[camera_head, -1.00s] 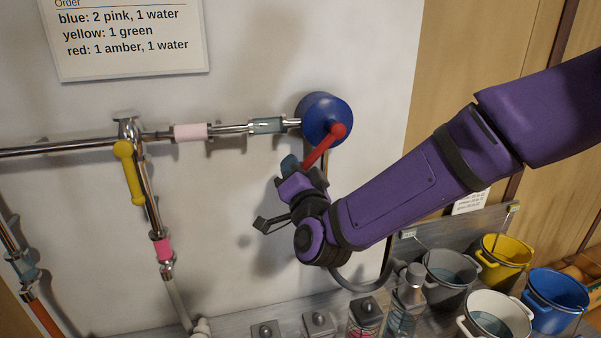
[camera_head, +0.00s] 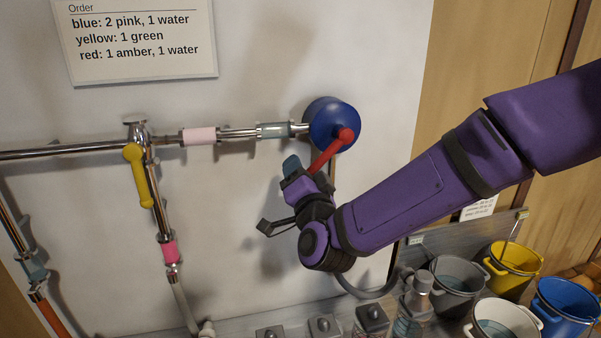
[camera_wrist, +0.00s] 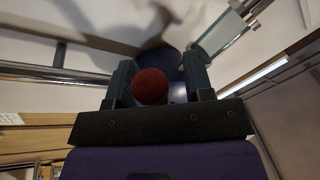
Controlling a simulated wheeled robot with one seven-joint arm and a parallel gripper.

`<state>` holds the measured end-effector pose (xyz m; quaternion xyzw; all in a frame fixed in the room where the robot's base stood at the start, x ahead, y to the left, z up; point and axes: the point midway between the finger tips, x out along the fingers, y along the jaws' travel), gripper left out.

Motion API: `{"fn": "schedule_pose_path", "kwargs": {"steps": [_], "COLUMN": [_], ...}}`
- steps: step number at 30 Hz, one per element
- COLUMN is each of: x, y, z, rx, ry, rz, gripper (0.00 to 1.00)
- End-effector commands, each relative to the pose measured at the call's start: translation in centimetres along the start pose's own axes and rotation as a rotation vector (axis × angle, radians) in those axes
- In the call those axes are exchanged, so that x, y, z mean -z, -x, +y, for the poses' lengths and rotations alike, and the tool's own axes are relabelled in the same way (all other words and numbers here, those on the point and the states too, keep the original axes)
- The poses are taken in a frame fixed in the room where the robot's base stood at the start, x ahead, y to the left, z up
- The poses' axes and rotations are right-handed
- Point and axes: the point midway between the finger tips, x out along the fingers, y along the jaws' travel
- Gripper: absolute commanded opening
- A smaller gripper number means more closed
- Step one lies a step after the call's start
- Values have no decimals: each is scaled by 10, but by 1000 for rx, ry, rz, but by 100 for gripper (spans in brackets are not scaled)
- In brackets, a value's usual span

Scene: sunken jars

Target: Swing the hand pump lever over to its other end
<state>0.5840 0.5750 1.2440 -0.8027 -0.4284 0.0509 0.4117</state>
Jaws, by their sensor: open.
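The hand pump is a round blue body (camera_head: 327,112) on the white wall, at the end of the horizontal pipe. Its red lever (camera_head: 325,154) slants down and left from a red knob at the pump's face. My gripper (camera_head: 293,166) is at the lever's lower end and hides that end in the head view. In the wrist view, a round red lever part (camera_wrist: 150,86) sits between the fingers of my gripper (camera_wrist: 160,82), which are open. It appears nearer the left finger; contact cannot be told. The blue body shows behind it.
Pipes with a yellow handle (camera_head: 138,175) run along the wall to the left. An order sign (camera_head: 140,45) hangs above. Below stand several jars and buckets, including a blue bucket (camera_head: 562,306) and a yellow bucket (camera_head: 515,262).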

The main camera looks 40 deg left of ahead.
Motion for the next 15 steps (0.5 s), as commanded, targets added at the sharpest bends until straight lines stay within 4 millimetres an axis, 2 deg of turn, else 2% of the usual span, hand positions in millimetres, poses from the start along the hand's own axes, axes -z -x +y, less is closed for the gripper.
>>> {"fn": "schedule_pose_path", "kwargs": {"steps": [5, 15], "x": [0, 0], "y": [14, 77], "z": [0, 0], "rx": [0, 0], "ry": [1, 0], "rz": [-1, -2], "gripper": [47, 47]}}
